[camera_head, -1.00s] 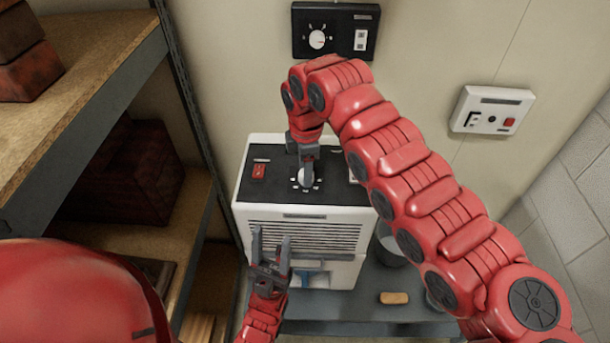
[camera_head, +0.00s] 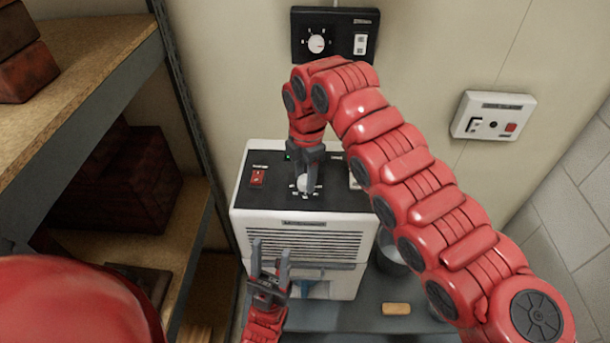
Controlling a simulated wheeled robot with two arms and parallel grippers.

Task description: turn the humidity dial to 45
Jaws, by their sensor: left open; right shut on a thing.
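The dehumidifier (camera_head: 260,222) is a white box with a black top panel, standing on a grey surface. Its white humidity dial (camera_head: 305,184) sits in the middle of that panel with small marks around it. My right gripper (camera_head: 306,178) points down from above and is shut on the dial, partly hiding it. The number the dial points at is too small to read. A red switch (camera_head: 257,179) is on the panel's left, and a small green light shows near the back. My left gripper (camera_head: 270,250) is open and empty in front of the vent grille.
A black wall panel (camera_head: 361,20) with a white dial is above, and a white switch box (camera_head: 493,115) is on the wall at right. Shelves (camera_head: 100,85) with dark red boxes stand close at left. A tan block (camera_head: 396,309) lies on the grey surface (camera_head: 360,318).

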